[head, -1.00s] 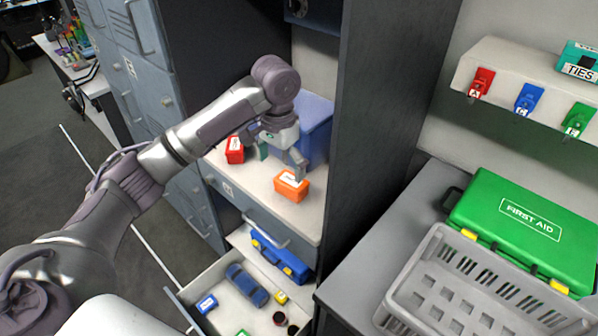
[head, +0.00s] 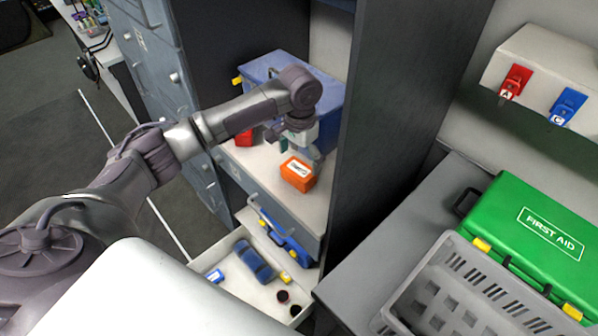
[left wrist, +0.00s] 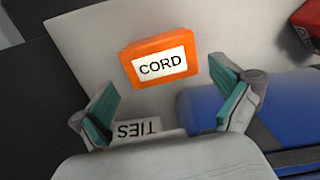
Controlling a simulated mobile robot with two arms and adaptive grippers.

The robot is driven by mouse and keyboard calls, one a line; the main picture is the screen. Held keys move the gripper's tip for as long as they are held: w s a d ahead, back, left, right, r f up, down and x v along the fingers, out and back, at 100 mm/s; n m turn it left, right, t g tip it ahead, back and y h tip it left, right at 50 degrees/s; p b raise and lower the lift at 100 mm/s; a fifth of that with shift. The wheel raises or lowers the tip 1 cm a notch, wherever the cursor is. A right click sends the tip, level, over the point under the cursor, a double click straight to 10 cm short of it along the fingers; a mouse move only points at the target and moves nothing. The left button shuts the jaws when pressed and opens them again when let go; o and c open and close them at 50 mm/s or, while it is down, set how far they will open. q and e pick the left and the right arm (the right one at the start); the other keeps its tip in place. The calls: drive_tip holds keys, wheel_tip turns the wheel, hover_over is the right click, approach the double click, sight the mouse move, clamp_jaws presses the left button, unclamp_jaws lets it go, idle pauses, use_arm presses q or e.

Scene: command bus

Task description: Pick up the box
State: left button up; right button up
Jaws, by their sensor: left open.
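An orange box (head: 297,174) with a white label lies on the cabinet shelf (head: 262,171). In the left wrist view the orange box (left wrist: 160,62) reads CORD and sits beyond my fingertips. My left gripper (head: 301,152) is open just behind the box in the head view; its teal-padded fingers (left wrist: 166,103) stand apart. The orange box is not between the fingers. A white label reading TIES (left wrist: 137,128), upside down, shows low between the fingers; the thing it is on is mostly hidden. My right gripper is not in view.
A large blue box (head: 262,70) stands behind the gripper, and a red box (head: 244,138) sits left of it. The dark cabinet wall (head: 385,110) rises on the right. Below is an open drawer (head: 232,284) with several items. A green first aid case (head: 530,220) and grey basket (head: 450,290) are right.

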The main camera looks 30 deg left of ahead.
sight(298, 169)
use_arm(q)
drive_tip(key=f, duration=0.2)
drive_tip(key=f+p, duration=0.1)
drive_tip(key=f, duration=0.1)
drive_tip(key=shift+s+a+f, duration=0.1)
drive_tip(key=shift+s+f, duration=0.1)
drive_tip(key=shift+f, duration=0.25)
drive_tip(key=c, duration=0.9)
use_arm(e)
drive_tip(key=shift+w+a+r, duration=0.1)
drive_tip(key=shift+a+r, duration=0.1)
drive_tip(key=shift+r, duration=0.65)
